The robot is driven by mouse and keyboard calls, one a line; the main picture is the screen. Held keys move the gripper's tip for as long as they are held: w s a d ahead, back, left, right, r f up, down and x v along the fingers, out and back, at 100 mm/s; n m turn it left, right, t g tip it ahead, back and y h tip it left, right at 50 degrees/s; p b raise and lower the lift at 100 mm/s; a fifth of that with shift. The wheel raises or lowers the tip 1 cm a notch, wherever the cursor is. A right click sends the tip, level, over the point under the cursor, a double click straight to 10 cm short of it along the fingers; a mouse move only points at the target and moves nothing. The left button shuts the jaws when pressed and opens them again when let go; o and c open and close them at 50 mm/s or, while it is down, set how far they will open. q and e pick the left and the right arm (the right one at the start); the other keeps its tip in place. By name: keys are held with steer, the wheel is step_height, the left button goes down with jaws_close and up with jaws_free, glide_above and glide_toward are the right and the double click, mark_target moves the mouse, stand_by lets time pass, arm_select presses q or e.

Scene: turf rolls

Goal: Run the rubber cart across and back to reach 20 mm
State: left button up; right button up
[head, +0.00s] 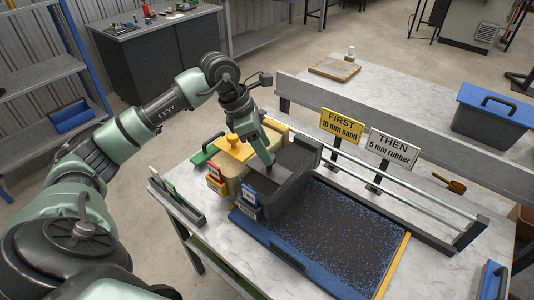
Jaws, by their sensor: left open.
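The dark grey rubber cart (297,183) stands at the left end of the bed, with blue-and-white tags on its near side. A cart with a yellow top (236,147), a pale body and orange tags stands beside it on the left. The flat bed (335,238) is dark with blue granules scattered over it, denser near its edges. My left gripper (268,163) points down at the rubber cart's upper left part. Its fingers are open, and their tips are partly hidden. I cannot tell whether they touch the cart. My right gripper is out of view.
A yellow sign (341,125) reads "FIRST 10 mm sand". A white sign (394,148) reads "THEN 5 mm rubber". Metal rails (400,193) run along the bed's far side. The bed right of the cart is clear.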

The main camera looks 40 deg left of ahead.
mark_target(279, 171)
arm_select(q)
steer(key=x, duration=0.3)
steer(key=shift+w+a+f+p, duration=0.1)
steer(key=shift+f+p, duration=0.25)
steer(key=shift+p, duration=0.05)
steer(key=shift+w+f, duration=0.1)
steer(key=shift+f, duration=0.3)
jaws_close()
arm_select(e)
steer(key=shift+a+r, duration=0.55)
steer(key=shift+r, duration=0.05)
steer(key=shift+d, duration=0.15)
